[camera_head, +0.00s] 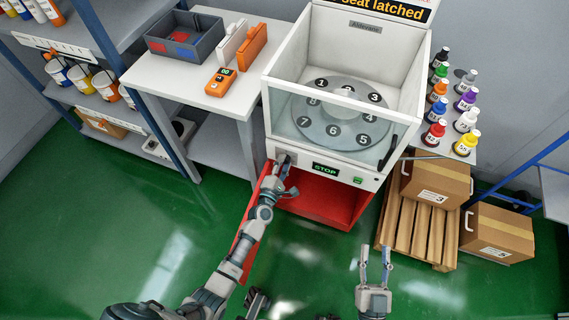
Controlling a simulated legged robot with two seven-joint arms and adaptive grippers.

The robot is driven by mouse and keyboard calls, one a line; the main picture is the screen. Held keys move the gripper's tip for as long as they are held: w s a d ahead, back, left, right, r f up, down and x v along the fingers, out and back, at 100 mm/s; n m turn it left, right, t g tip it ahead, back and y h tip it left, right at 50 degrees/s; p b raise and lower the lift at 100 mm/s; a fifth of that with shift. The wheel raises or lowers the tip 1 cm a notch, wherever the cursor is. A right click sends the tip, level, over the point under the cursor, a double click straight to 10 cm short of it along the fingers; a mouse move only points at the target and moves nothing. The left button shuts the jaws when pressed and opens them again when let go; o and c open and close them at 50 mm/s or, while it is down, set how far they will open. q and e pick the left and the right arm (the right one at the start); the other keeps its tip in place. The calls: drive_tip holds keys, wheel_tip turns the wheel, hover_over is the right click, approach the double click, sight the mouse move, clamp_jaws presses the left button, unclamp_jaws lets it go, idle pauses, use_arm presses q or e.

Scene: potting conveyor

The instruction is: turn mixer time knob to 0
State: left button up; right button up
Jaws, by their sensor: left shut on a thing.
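The mixer (284,133) is a white cabinet with a glass-fronted chamber. Inside is a grey round plate (336,110) with numbered seats. Its sign (385,8) reads "seat latched". The front panel has a dark display (325,168) reading "STOP" and a green button (357,180). My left gripper (284,162) is at the left end of this panel, shut on what appears to be the time knob. The gripper hides most of the knob, so its setting cannot be read. My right gripper (375,255) is open and empty, low over the green floor in front of the mixer.
A red open base (322,196) lies under the mixer panel. Wooden pallets (420,232) and cardboard boxes (436,184) stand to the right. Colored bottles (434,132) stand on a side shelf. A white table (181,75) holds a grey bin (184,37) and an orange device (220,82).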

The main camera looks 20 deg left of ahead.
use_arm(q)
drive_tip(key=shift+s+f+n, duration=0.1)
drive_tip(key=shift+f+n, duration=0.15)
drive_tip(key=shift+n, duration=0.25)
drive_tip(key=o, duration=1.2)
drive_tip(key=shift+c, duration=0.2)
drive_tip(key=shift+r, duration=0.1)
drive_tip(key=s, duration=1.1)
drive_tip(key=shift+s+a, duration=0.3)
drive_tip(key=shift+s, duration=0.1)
